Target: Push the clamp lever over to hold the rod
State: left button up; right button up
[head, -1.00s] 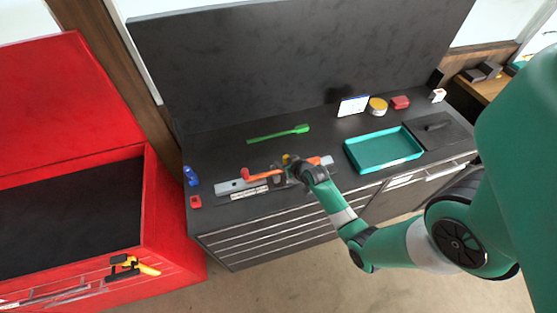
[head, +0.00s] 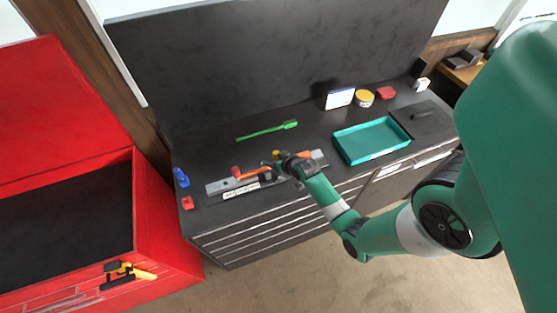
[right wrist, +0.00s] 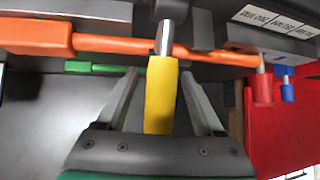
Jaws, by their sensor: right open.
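The orange rod (head: 250,173) lies along a grey metal fixture (head: 219,187) on the dark workbench. The clamp lever (right wrist: 160,98) has a yellow grip and a metal shank; its yellow tip (head: 276,153) shows just beside my right gripper in the head view. In the right wrist view the rod (right wrist: 110,45) runs across behind the shank. My right gripper (right wrist: 160,82) is open, with one finger on each side of the yellow grip and visible gaps between. The clamp's seat is partly hidden by the gripper in the head view. My left gripper is not in view.
A green brush (head: 267,131) lies behind the fixture. A teal tray (head: 371,158) stands to the right. A red block (head: 187,203) and a blue item (head: 181,177) are at the left edge. An open red chest (head: 170,225) stands left of the bench.

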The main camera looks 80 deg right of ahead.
jog(key=p+v, duration=0.2)
jog(key=v, duration=0.9)
